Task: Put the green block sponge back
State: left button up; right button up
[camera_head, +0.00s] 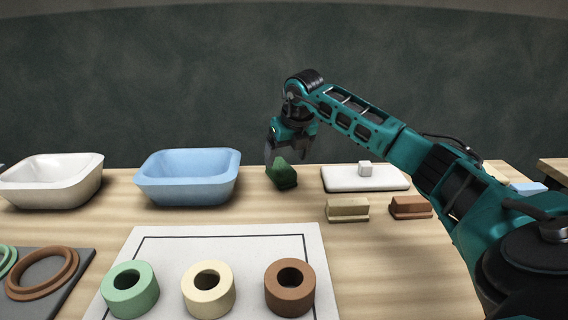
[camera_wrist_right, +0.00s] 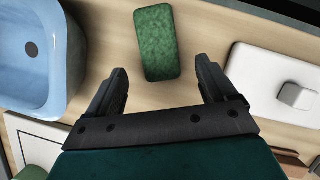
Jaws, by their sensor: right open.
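The green block sponge (camera_head: 283,175) is on the wooden table, to the right of the blue basin. It looks dark and shaded in the head view, and its contact with the table is hard to judge. In the right wrist view the sponge (camera_wrist_right: 157,42) is a speckled green rounded block, just beyond the gap between the fingertips. My right gripper (camera_head: 288,153) is open and empty, close above the sponge. Its two dark fingers also show apart in the wrist view (camera_wrist_right: 162,75). My left gripper is out of view.
The blue basin (camera_head: 188,178) stands left of the sponge, and a white basin (camera_head: 50,182) farther left. A white slab (camera_head: 342,181) with a small white block (camera_head: 365,169) lies to the right. Cream (camera_head: 347,209) and brown (camera_head: 410,207) blocks and several rings sit nearer.

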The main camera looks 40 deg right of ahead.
jog(key=v, duration=0.6)
jog(key=shift+p, duration=0.4)
